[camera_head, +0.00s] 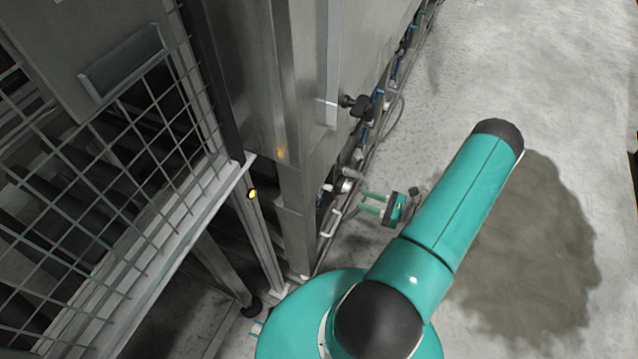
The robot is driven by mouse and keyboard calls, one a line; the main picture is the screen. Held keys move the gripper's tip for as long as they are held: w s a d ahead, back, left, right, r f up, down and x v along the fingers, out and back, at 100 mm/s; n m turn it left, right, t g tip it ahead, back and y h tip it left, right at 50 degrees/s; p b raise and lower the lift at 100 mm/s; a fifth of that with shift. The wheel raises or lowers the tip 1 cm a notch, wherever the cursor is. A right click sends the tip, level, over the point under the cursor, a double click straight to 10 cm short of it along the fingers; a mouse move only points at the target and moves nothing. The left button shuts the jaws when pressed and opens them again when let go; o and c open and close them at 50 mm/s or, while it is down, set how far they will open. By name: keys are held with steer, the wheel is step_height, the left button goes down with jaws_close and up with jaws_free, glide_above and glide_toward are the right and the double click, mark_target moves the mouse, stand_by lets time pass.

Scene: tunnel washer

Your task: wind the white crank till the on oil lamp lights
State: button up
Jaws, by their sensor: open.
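A white, bent crank (332,220) stands out low on the side of the steel machine, near the foot of its corner. My gripper (362,202) is just to the right of the crank in the picture, with its two teal fingers apart and pointing left at the machine. The gripper is open and empty, and a gap shows between its fingers and the crank. A small yellow lamp (252,193) shows on the frame post left of the steel corner; I cannot tell whether it is the oil lamp.
The steel machine (307,185) rises behind the crank. A black knob (356,106) juts out above, and pipes and valves (385,95) run along the machine's foot. A wire mesh guard (110,200) fills the left. The concrete floor (500,65) on the right is open, with a dark stain.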

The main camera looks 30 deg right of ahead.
mark_target(328, 185)
steer(key=shift+m, duration=0.3)
steer(key=x, duration=1.3)
steer(key=shift+w+a+f, duration=0.1)
steer(key=shift+w+f, duration=0.25)
steer(key=shift+w, duration=0.1)
steer(key=c, duration=0.8)
steer(key=shift+m, duration=0.3)
